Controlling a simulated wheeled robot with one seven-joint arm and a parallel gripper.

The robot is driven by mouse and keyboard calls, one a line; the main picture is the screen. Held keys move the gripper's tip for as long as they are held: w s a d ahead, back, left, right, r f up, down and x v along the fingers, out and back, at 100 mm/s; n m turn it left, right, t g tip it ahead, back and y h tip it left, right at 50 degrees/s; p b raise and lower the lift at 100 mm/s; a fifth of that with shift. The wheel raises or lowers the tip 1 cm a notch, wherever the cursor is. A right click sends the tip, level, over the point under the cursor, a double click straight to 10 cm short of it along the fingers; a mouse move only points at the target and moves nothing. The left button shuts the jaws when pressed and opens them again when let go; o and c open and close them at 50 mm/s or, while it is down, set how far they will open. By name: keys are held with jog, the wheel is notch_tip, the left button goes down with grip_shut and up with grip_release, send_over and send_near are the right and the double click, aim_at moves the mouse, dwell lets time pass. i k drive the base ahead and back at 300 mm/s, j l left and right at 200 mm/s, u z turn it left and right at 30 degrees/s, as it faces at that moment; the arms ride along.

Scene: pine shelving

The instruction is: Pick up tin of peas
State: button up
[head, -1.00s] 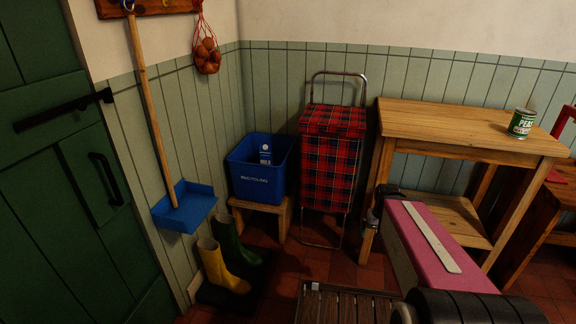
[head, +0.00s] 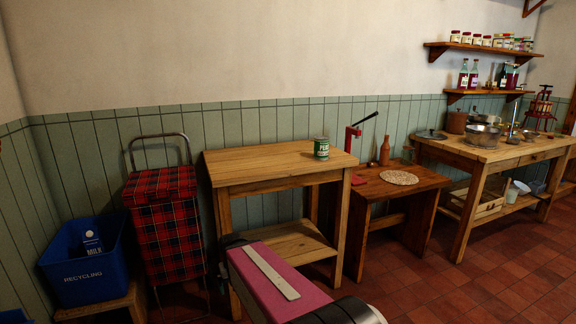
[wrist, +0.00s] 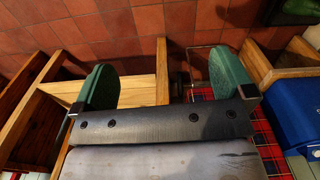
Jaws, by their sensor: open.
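The tin of peas (head: 321,148), green with a pale "PEAS" label, stands upright on the pine table (head: 258,164), near the right side of its top. In the wrist view my gripper (wrist: 163,85) is open, its two green finger pads wide apart with nothing between them. The tin does not show in the wrist view. In the head view my pink arm link reaches in front of the table, low and short of the tin; the fingertips cannot be made out there.
A tartan trolley (head: 165,220) and a blue recycling box (head: 88,262) stand left of the table. A lower bench (head: 400,189) with a red press, a bottle (head: 385,152) and a round mat stands to the right. Red tiled floor (head: 450,290) is clear at the front right.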

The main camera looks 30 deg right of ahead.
aim_at(322, 143)
jog(key=k+l, duration=0.1)
jog(key=l, duration=0.6)
jog(key=k+l, duration=0.15)
jog(key=l, duration=0.6)
jog(key=k+l+z, duration=0.1)
jog(key=l, duration=0.6)
jog(key=k+l, duration=0.1)
jog(key=l, duration=0.65)
jog(key=i+j, duration=0.3)
jog(key=j, duration=0.2)
